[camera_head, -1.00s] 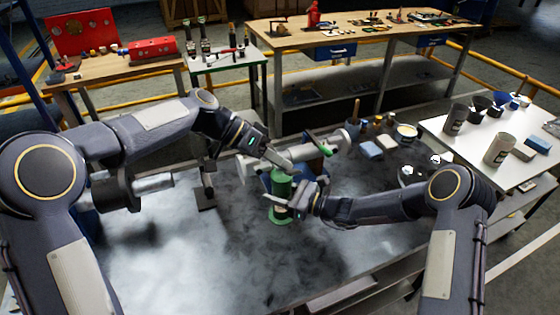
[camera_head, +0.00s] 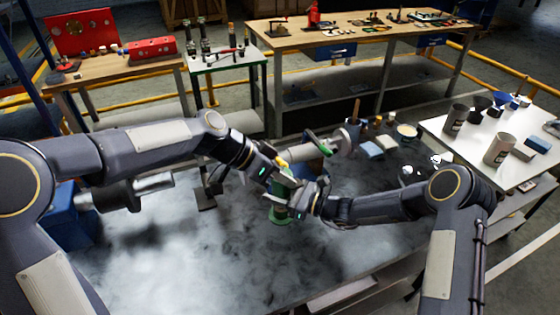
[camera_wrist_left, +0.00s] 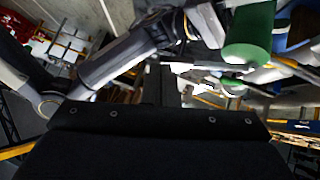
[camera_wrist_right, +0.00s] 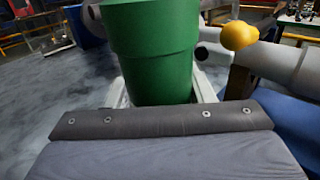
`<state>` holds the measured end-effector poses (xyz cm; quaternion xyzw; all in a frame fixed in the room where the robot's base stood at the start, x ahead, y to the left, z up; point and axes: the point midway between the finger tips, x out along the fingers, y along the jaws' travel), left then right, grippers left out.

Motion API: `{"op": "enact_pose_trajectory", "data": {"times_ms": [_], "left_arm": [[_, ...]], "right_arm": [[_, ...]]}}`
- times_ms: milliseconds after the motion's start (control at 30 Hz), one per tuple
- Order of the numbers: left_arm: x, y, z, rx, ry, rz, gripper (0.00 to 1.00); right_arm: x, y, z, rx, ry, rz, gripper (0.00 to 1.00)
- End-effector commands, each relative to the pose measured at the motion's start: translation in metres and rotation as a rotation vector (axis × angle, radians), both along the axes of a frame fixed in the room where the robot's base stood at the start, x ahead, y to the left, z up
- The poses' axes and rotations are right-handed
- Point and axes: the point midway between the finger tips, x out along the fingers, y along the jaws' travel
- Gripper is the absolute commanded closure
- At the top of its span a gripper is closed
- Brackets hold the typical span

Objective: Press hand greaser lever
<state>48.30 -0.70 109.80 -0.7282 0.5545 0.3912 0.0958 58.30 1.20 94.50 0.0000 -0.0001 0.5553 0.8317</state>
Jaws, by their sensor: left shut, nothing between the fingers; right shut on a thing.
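My left gripper (camera_head: 288,180) is shut and empty, close over the greaser's top. In the left wrist view the green cylinder (camera_wrist_left: 249,38) is at upper right. Lever contact cannot be made out.
A grey pump body (camera_head: 330,145) with a green bar lies just behind the greaser. A white side table (camera_head: 465,150) with dark cups stands at right. Sponges (camera_head: 370,148) and small pots lie behind. The bench's front middle (camera_head: 190,250) is clear.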

Motion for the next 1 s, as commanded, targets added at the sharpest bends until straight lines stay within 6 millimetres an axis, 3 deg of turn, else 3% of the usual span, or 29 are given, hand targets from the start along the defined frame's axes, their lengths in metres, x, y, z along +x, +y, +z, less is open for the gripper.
{"op": "enact_pose_trajectory", "data": {"times_ms": [500,1000], "left_arm": [[-0.02,-0.008,-0.051,0.169,-0.398,-0.005,1.0],[-0.021,-0.009,-0.071,0.183,-0.44,-0.005,1.0]], "right_arm": [[0.0,0.001,0.0,0.0,0.0,0.001,1.0],[0.0,0.001,0.0,0.001,-0.001,0.002,1.0]]}}
